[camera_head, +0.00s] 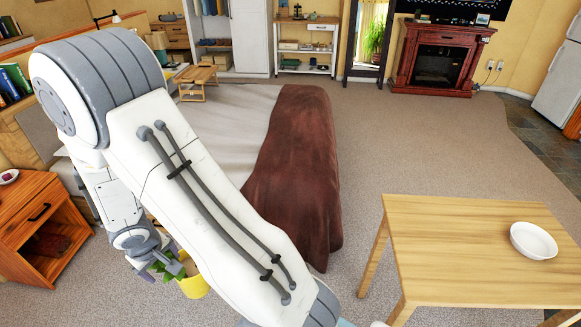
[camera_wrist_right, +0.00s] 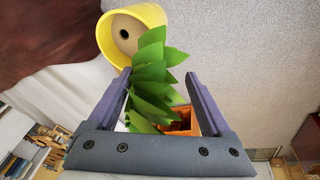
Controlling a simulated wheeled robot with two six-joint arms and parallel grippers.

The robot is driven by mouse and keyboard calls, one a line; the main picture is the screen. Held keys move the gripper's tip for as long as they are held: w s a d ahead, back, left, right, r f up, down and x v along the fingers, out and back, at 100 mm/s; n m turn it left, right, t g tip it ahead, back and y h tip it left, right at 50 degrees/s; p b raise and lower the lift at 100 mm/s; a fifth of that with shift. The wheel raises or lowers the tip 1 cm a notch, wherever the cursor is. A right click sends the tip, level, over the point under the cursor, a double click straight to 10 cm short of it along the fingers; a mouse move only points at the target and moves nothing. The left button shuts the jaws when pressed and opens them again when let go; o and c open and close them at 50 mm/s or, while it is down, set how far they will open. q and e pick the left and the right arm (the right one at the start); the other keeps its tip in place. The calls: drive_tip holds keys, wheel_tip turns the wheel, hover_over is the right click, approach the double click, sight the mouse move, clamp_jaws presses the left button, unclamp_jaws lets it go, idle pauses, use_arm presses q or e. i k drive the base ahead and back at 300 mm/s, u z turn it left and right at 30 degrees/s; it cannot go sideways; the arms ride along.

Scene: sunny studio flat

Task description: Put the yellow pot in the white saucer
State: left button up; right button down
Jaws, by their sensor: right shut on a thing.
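The yellow pot (camera_head: 196,285) hangs at the lower left in the head view, partly hidden behind my right arm, with green leaves (camera_head: 158,266) on its left. In the right wrist view the pot (camera_wrist_right: 152,18) lies beyond the fingertips, its underside and drain hole showing. My right gripper (camera_wrist_right: 158,76) is shut on the plant, its leaves (camera_wrist_right: 152,85) between the two fingers. The pot looks tilted and held off the floor. The white saucer (camera_head: 533,240) rests on the wooden table at the right and looks empty. My left gripper is not in view.
The wooden table (camera_head: 450,245) is otherwise bare. A bed with a brown blanket (camera_head: 297,165) stands between pot and table. An orange-brown nightstand (camera_head: 40,215) with a small dish (camera_head: 9,177) is left of the pot. Open carpet (camera_head: 410,140) lies behind the table.

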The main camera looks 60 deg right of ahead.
sight(521, 238)
drive_tip(key=k, duration=1.85)
drive_tip(key=z, duration=1.65)
